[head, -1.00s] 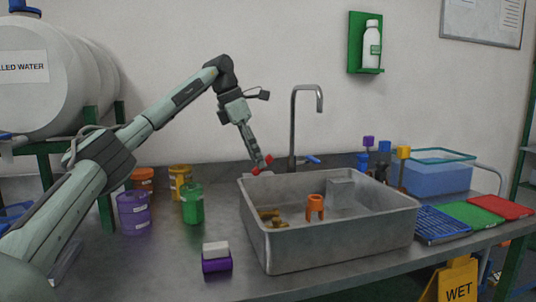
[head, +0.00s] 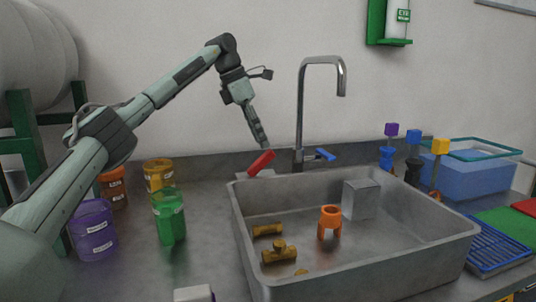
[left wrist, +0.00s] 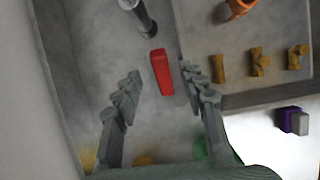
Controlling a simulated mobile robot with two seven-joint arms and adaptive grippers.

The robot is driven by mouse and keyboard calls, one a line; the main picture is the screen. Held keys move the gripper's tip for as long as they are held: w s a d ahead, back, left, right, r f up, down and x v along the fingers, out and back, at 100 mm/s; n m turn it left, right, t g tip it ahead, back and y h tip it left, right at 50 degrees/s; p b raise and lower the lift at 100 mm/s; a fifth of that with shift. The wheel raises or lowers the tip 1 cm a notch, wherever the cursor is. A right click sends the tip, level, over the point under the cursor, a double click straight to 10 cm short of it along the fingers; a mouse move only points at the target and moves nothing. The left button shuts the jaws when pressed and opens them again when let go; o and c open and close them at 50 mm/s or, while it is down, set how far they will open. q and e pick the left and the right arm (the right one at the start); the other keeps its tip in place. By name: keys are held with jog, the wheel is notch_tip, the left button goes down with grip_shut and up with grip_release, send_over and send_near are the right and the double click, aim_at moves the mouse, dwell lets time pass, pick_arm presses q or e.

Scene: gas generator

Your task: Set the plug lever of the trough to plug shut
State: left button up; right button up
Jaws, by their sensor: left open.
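The trough (head: 350,190) is a grey metal basin on the bench. Its plug lever (head: 261,163) is a red handle on a small grey base at the trough's back left corner, tilted up to the right in the head view. The red lever (left wrist: 161,72) also shows in the left wrist view, between and ahead of the fingers. My left gripper (head: 264,143) points down just above the lever. In the left wrist view the left gripper (left wrist: 160,76) is open, with nothing between its fingers. I cannot tell how close the fingertips are to the lever. My right gripper is out of view.
A tall tap (head: 301,115) with a blue lever (head: 325,154) stands right of the red lever. Green (head: 169,215) and purple (head: 93,230) containers stand left.

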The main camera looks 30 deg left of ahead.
aim_at(267, 152)
pick_arm(q)
jog(key=x, duration=0.6)
jog(key=shift+d+f, duration=0.1)
jog(key=shift+f, duration=0.05)
jog(key=shift+c, duration=0.2)
grip_shut()
